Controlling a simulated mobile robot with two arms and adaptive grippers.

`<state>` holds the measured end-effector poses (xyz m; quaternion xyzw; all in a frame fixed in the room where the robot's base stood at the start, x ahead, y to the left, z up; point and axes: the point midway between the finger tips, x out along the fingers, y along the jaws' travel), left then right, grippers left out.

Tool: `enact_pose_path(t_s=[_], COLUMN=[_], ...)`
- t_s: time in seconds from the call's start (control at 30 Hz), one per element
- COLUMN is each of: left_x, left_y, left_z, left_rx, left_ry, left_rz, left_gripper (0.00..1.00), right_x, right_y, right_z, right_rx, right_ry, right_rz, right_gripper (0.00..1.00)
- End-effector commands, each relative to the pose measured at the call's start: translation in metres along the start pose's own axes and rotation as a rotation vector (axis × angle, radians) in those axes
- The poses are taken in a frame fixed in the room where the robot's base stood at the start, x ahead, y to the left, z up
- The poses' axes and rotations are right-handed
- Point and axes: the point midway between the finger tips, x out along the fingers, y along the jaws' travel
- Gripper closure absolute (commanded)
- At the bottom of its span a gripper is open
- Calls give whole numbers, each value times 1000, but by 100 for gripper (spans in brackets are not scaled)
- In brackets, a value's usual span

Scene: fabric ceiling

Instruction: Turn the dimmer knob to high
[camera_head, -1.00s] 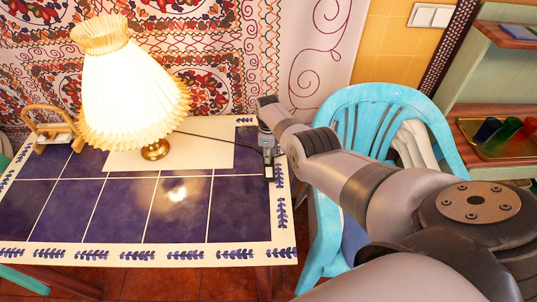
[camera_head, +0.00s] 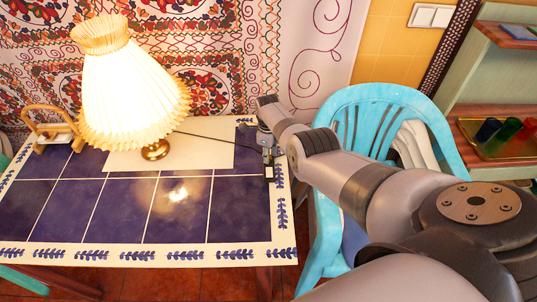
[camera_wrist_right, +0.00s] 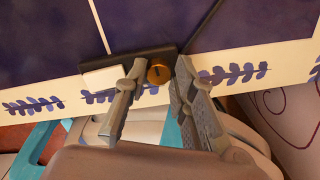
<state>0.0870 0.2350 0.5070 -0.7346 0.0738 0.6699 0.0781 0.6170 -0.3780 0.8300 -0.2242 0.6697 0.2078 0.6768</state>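The brass dimmer knob (camera_wrist_right: 160,72) sits on a dark, narrow dimmer box (camera_wrist_right: 127,61) at the table's edge in the right wrist view. A dark mark shows on the knob's face. My right gripper (camera_wrist_right: 161,62) straddles the knob, open, with one finger on each side. The left finger in that view is very close to the knob; I cannot tell whether it touches. In the head view my right gripper (camera_head: 268,145) is over the table's right edge and hides the knob. The lamp (camera_head: 132,95) is lit. My left gripper is out of view.
The blue-tiled table (camera_head: 110,210) is mostly clear in front. A white sheet (camera_head: 205,152) lies under the lamp, and a dark cord (camera_head: 205,136) runs toward the dimmer. A turquoise chair (camera_head: 325,235) stands close to the table's right side, beneath my right arm.

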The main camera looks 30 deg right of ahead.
Motion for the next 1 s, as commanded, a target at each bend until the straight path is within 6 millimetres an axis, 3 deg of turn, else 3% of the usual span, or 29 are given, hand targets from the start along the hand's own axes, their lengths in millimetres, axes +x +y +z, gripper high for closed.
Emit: enact_pose_path(t_s=[0.23,0.63,1.0], left_x=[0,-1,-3], left_y=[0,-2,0], left_z=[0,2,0], left_rx=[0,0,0], left_ry=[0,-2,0], left_rz=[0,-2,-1], left_gripper=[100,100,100], right_x=[1,1,2], right_y=[1,2,1], right_z=[-1,-1,-2], right_rx=[0,-45,-462], right_ry=[2,2,-7], right_rz=[2,4,5], right_gripper=[59,59,59])
